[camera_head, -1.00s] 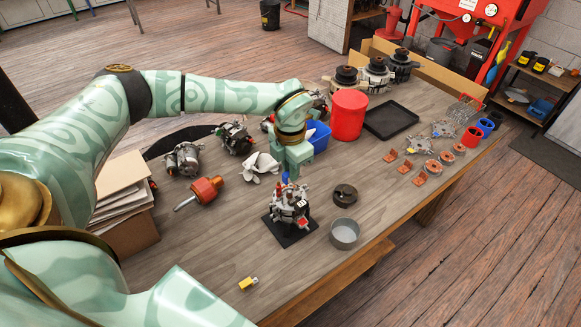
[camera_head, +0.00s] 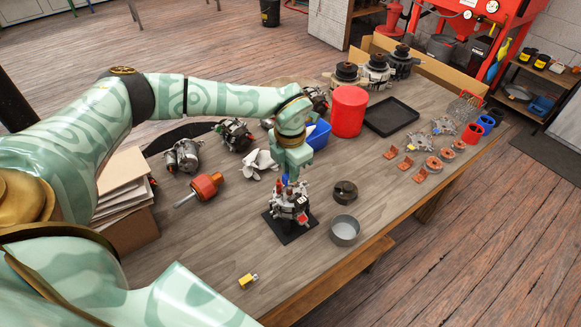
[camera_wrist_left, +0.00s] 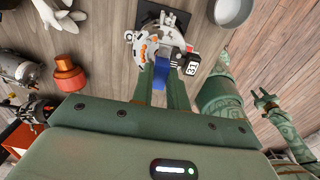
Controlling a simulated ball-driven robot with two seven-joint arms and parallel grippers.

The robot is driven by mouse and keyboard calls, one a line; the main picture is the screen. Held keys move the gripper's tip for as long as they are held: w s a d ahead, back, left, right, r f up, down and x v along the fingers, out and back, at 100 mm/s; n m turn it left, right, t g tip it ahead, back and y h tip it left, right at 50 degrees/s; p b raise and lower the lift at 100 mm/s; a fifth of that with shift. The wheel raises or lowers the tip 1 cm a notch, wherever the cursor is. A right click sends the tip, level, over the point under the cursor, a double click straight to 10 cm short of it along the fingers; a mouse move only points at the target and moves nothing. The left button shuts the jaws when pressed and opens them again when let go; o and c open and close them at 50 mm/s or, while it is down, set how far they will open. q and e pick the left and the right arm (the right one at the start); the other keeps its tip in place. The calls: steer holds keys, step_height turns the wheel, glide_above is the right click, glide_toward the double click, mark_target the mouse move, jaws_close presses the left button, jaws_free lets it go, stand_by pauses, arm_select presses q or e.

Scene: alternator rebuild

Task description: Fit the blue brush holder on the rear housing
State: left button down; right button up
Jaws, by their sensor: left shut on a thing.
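The rear housing (camera_head: 287,203) stands on a dark square base plate (camera_head: 282,232) near the table's front edge. It also shows at the top middle of the left wrist view (camera_wrist_left: 150,42). My left gripper (camera_head: 291,182) points down just above the housing. It is shut on the blue brush holder (camera_wrist_left: 161,73), which shows between its two fingers in the left wrist view, close beside the housing. Whether the two touch I cannot tell. My right gripper (camera_wrist_left: 264,98) shows small at the right of the left wrist view, its fingers apart and empty, away from the housing.
A metal bowl (camera_head: 345,230) and a dark round part (camera_head: 345,192) stand right of the housing. An orange-handled tool (camera_head: 200,190), a white glove (camera_head: 260,163) and a blue bin (camera_head: 318,135) lie left and behind. A yellow item (camera_head: 248,280) lies in front.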

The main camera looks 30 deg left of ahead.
mark_target(290, 187)
stand_by(0.3)
arm_select(q)
steer(key=shift+f+b, duration=0.45)
steer(key=shift+f, duration=0.65)
steer(key=shift+f+b, duration=0.55)
steer(key=shift+f, duration=0.55)
steer(key=shift+f+p, duration=0.2)
steer(key=shift+p, duration=0.15)
stand_by(0.4)
